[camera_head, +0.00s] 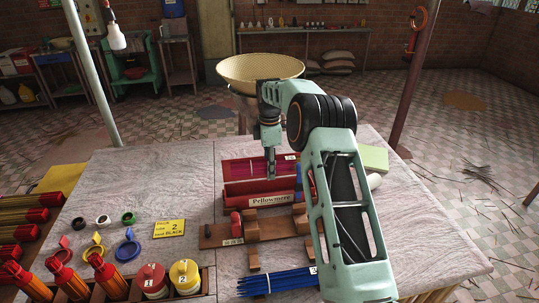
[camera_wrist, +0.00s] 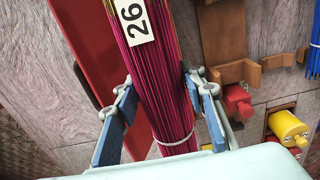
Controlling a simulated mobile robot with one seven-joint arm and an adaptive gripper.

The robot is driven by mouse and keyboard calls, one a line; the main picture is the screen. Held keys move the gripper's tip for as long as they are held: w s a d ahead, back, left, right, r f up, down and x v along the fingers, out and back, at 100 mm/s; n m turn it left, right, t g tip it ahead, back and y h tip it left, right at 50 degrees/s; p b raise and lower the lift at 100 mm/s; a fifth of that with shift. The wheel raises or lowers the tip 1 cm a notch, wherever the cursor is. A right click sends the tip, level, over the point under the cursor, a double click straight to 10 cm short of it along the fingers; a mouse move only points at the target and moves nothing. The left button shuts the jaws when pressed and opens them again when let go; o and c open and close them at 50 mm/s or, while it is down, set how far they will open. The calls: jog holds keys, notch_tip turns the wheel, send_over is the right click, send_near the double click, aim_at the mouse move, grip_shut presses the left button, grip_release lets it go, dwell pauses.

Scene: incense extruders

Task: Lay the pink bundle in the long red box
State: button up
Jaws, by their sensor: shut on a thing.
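The pink bundle (camera_head: 238,172) is a sheaf of thin magenta sticks with a white number tag and a pale band. My gripper (camera_head: 271,172) points down at its middle. In the wrist view, the bundle (camera_wrist: 160,75) runs between the blue-padded fingers of my gripper (camera_wrist: 158,98), which is shut on it. The long red box (camera_head: 256,199), with "Pellowmere" on its front, lies lengthwise at the bundle. In the wrist view a red wall (camera_wrist: 92,50) runs along the bundle's left side. I cannot tell whether the bundle touches the box's floor.
A wooden rack (camera_head: 225,236) stands in front of the box, with blue sticks (camera_head: 278,283) nearer me. A yellow card (camera_head: 169,228) lies left. A woven basket (camera_head: 258,70) is behind.

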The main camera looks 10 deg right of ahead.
jog(key=f, duration=0.2)
jog(key=shift+w+f, duration=0.2)
jog(key=shift+f, duration=0.1)
jog(key=shift+f+b, duration=1.25)
jog(key=shift+f, duration=0.5)
jog(key=shift+s, duration=0.1)
jog(key=o, duration=0.9)
jog(key=shift+r, duration=0.1)
jog(key=shift+r+p, duration=2.15)
jog(key=shift+r, duration=1.8)
